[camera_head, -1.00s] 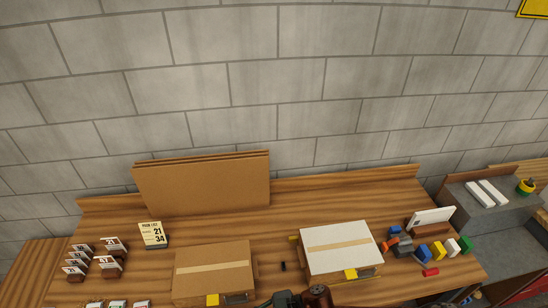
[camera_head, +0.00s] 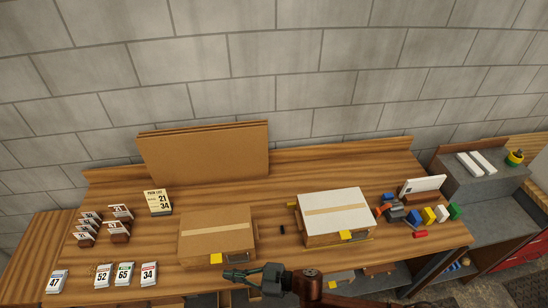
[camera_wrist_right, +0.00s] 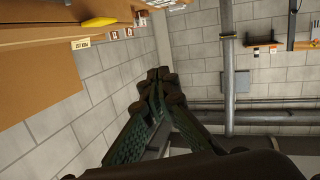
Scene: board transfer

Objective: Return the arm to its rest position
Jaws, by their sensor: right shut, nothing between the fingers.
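My right gripper (camera_head: 240,275) is at the front edge of the wooden workbench in the head view, its arm reaching in from the lower right. It points left, with nothing held. In the right wrist view the gripper (camera_wrist_right: 155,80) has its green-padded fingers together at the tips, against a background of wall and pipes. My left gripper does not show in either view.
The workbench (camera_head: 270,185) holds a brown box (camera_head: 215,233), a white-topped box (camera_head: 335,210), numbered cards (camera_head: 125,275), a pick list sign (camera_head: 157,201) and several coloured blocks (camera_head: 430,216). Cardboard sheets (camera_head: 205,155) lean at the back. A grey side unit (camera_head: 480,185) stands at right.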

